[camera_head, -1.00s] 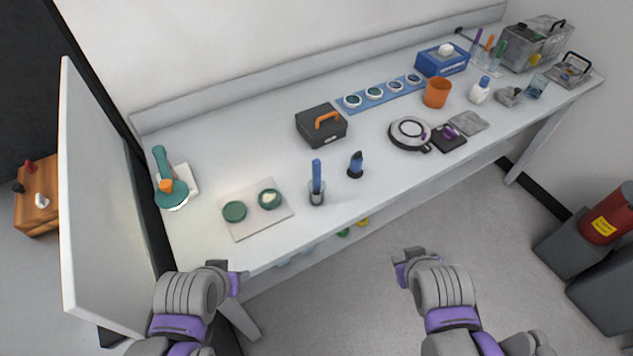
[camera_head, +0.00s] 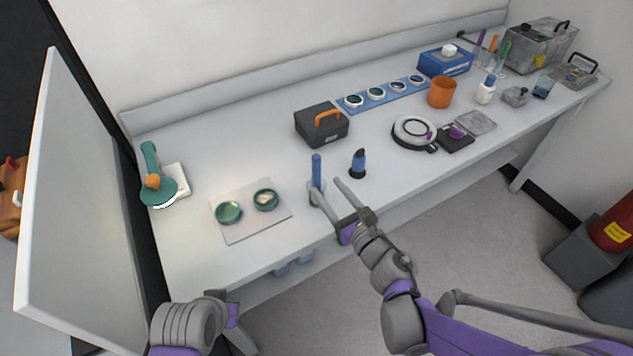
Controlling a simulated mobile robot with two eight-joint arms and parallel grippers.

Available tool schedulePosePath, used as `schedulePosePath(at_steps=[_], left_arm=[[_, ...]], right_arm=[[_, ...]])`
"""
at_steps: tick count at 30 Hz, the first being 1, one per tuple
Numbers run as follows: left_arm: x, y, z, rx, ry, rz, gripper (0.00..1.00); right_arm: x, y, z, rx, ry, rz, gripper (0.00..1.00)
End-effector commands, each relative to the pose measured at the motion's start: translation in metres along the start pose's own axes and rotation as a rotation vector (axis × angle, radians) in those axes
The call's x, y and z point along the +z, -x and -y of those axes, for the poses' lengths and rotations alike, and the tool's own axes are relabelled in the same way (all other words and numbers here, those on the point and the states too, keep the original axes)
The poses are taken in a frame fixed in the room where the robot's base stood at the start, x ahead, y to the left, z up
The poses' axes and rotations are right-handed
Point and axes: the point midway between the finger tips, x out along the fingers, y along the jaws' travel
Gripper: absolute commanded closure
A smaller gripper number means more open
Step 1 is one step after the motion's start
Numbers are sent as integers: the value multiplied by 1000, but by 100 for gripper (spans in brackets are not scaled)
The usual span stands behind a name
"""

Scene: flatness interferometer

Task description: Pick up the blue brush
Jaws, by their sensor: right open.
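A tall blue handle (camera_head: 317,171), probably the blue brush, stands upright in a small grey holder near the bench's front edge. My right gripper (camera_head: 326,184) is open and empty, its two fingers pointing toward the bench. Its left finger overlaps the holder in the picture and hides most of it; I cannot tell whether they touch. The other finger lies to the right of the handle. A shorter blue and black upright thing (camera_head: 358,164) stands just right of the fingers. My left gripper (camera_head: 232,308) is low at the front left, its fingers mostly unclear.
A pale mat (camera_head: 245,228) with two green round dishes lies left of the handle. A dark toolbox (camera_head: 321,125) with an orange handle stands behind. A white ring-shaped device (camera_head: 414,132) is to the right. The bench between the mat and toolbox is clear.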

Motion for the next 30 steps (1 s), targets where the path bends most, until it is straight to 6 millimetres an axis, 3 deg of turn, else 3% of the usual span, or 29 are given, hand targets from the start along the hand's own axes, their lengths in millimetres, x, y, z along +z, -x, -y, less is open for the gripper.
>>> schedulePosePath(at_steps=[3, 11, 19, 29, 30], left_arm=[[-1, 2, 0, 0, 0, -1, 50], [-2, 3, 0, 0, 0, -1, 50], [-4, 6, 0, 0, 0, -3, 50], [-4, 6, 0, 0, 0, -3, 50], [-4, 6, 0, 0, 0, -3, 50]], right_arm=[[1, -21, 0, 1, -3, 0, 41], [1, -43, 0, -2, -6, 0, 41], [0, -82, -3, -2, -6, 0, 41], [0, -89, -2, -4, -6, 0, 41], [0, -89, -2, -4, -6, 0, 47]])
